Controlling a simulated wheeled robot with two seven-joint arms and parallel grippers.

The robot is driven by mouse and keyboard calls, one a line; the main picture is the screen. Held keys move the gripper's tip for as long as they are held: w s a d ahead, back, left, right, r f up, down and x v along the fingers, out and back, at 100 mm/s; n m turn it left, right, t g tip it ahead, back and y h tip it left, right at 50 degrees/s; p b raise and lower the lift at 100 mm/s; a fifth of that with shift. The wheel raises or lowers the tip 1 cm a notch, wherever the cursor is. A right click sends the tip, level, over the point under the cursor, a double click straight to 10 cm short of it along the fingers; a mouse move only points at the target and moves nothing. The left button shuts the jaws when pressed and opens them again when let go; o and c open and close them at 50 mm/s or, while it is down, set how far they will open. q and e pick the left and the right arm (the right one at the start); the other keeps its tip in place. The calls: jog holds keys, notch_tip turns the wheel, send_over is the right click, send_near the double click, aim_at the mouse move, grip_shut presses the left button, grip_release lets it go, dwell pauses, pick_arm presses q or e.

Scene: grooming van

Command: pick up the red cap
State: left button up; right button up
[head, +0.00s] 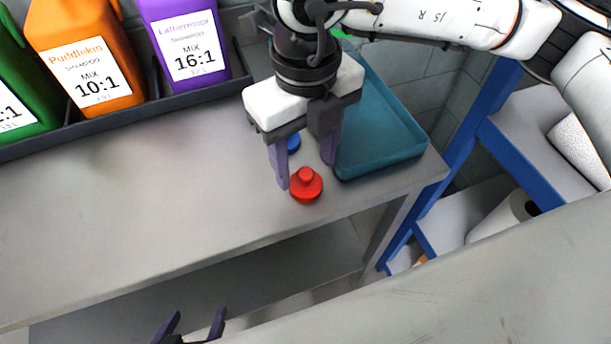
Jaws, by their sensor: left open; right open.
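The red cap (306,186) sits on the grey bench top near its front edge, to the left of the teal tray. It has a wide round base and a small knob on top. My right gripper (306,175) comes down from above, open, with its two fingers near the cap. One finger shows at the cap's left edge and the other behind and to the right of it. I cannot tell whether either finger touches the cap. My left gripper (196,326) shows only its fingertips at the bottom of the view, open and empty, in front of the bench.
A blue cap (293,143) lies behind the red cap, partly hidden by my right gripper. The teal tray (385,167) stands at the right. Green, orange (83,60) and purple (186,45) bottles stand in a dark rack at the back left. The bench's left part is clear.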

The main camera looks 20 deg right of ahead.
aim_at(306, 172)
jog(key=shift+f, duration=1.85)
jog(key=c, duration=0.8)
jog(key=shift+r, duration=0.1)
